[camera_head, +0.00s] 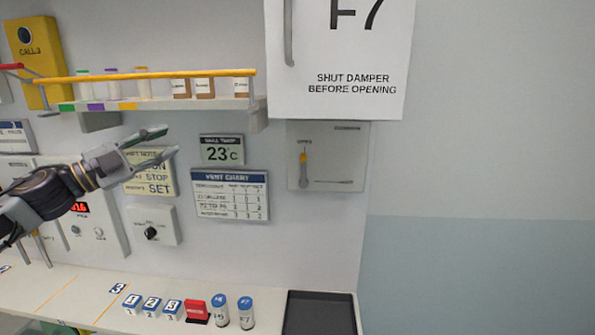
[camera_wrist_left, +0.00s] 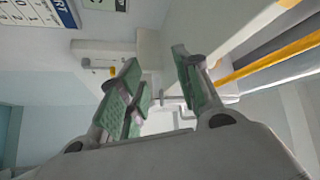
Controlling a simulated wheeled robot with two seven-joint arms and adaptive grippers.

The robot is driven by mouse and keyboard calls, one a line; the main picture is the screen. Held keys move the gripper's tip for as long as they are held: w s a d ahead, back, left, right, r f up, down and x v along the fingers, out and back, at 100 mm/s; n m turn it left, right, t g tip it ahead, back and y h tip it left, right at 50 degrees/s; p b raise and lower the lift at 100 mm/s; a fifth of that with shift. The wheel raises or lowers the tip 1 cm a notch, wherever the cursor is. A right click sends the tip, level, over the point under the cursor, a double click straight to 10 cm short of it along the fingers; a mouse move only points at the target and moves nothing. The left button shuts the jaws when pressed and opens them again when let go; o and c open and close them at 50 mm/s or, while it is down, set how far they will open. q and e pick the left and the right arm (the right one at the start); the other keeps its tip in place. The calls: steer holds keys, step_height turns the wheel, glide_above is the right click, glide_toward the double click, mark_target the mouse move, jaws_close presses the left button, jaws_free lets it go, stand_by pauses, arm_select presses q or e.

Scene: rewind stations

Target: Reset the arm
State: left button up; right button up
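My left arm comes in from the left in the head view. Its gripper (camera_head: 170,141) points right, in front of the wall signs and below the shelf, with its two fingers apart and nothing seen between them. In the left wrist view the green-padded fingers of the left gripper (camera_wrist_left: 158,82) also stand apart and empty. My right gripper is in neither view.
A shelf (camera_head: 170,104) with a yellow rail (camera_head: 190,74) holds several small jars above the gripper. A damper panel (camera_head: 337,155) with a lever (camera_head: 303,170) is right. The counter (camera_head: 85,300) carries blocks, two blue-capped bottles and a black tray (camera_head: 320,312).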

arm_select(q)
steer(key=s+d+f+n+y, duration=0.1)
steer(key=d+f+n+y, duration=0.2)
steer(key=f+n+y, duration=0.95)
steer(key=s+d+f+n+y, duration=0.1)
steer(key=d+f+n, duration=0.15)
steer(key=f, duration=1.95)
steer(key=s+d+f+n+g+y, duration=0.15)
steer(key=s+f+g, duration=0.45)
steer(key=s+f, duration=0.6)
steer(key=s+d+f+n+g, duration=0.25)
steer(key=s+f+g, duration=0.25)
steer(key=s+f, duration=0.7)
steer(key=s+a+f+g, duration=0.1)
steer(key=s+f, duration=0.2)
steer(key=f, duration=1.2)
steer(key=s+f+g, duration=0.1)
steer(key=s+f, duration=0.1)
steer(key=f, duration=1.3)
steer(key=s+a+f, duration=0.2)
steer(key=s+f, duration=0.7)
steer(key=s, duration=0.2)
steer(key=s+a+f, duration=0.2)
steer(key=s+f, duration=0.8)
steer(key=s, duration=0.1)
steer(key=shift+s+f+g, duration=0.3)
steer(key=shift+s+g, duration=0.05)
steer(key=shift+g, duration=0.05)
